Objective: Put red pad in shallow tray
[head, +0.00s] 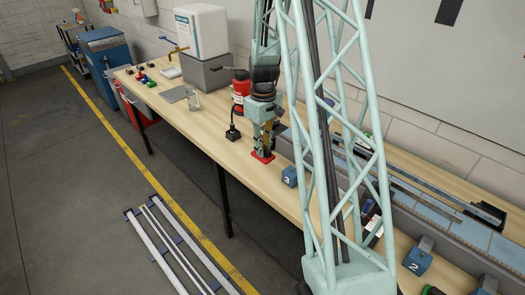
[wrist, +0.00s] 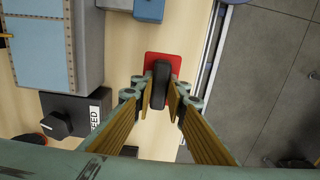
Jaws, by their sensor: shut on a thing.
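The red pad (head: 263,157) is a flat red square with a black upright grip, on or just above the wooden bench near its front edge. In the wrist view the red pad (wrist: 163,56) lies beyond my fingertips. My gripper (wrist: 161,92) is shut on its black grip; in the head view my gripper (head: 263,146) points down above the red square. A flat grey piece (head: 173,94) lies farther left on the bench; I cannot tell whether it is the shallow tray.
A blue block marked 3 (head: 289,177) stands right of the pad. A long grey rail machine (head: 420,203) fills the right.

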